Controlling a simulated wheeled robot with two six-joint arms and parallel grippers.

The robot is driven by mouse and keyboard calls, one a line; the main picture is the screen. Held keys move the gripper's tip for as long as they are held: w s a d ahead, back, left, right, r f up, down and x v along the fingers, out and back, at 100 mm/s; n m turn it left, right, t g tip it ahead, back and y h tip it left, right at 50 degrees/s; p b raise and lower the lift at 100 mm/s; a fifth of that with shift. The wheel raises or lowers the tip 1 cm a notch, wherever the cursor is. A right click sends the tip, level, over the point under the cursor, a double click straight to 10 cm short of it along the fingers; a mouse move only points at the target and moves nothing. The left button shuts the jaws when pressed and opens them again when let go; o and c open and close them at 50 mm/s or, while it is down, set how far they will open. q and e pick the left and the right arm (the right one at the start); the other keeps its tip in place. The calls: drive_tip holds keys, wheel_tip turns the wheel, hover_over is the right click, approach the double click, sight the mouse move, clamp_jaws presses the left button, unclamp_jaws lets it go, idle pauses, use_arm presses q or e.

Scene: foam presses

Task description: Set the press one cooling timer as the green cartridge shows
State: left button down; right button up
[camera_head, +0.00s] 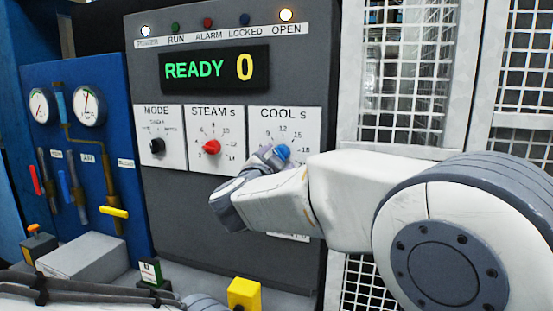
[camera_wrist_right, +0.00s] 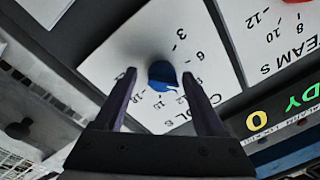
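The COOL s dial plate (camera_head: 270,127) is on the dark grey press panel, with a blue knob (camera_head: 283,152). My right gripper (camera_head: 268,155) is at this knob. In the right wrist view the open fingers (camera_wrist_right: 160,76) stand on either side of the blue knob (camera_wrist_right: 161,72), with gaps visible. I cannot tell which number the knob points to. A small dark green block with a white label (camera_head: 151,271), perhaps the green cartridge, stands on the ledge below; its marking is too small to read. A left arm link crosses the bottom left; no left fingers show.
The display (camera_head: 215,68) reads READY 0. The POWER and OPEN lamps are lit. The STEAM s dial has a red knob (camera_head: 211,147), the MODE dial a black one (camera_head: 157,146). A blue gauge panel (camera_head: 75,75) stands left; a yellow block (camera_head: 243,293) is below.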

drive_tip(key=shift+r, duration=0.15)
drive_tip(key=shift+s+a, duration=0.1)
drive_tip(key=b+v, duration=0.2)
drive_tip(key=v, duration=0.8)
drive_tip(key=shift+b, duration=0.3)
drive_tip(key=shift+s, duration=0.15)
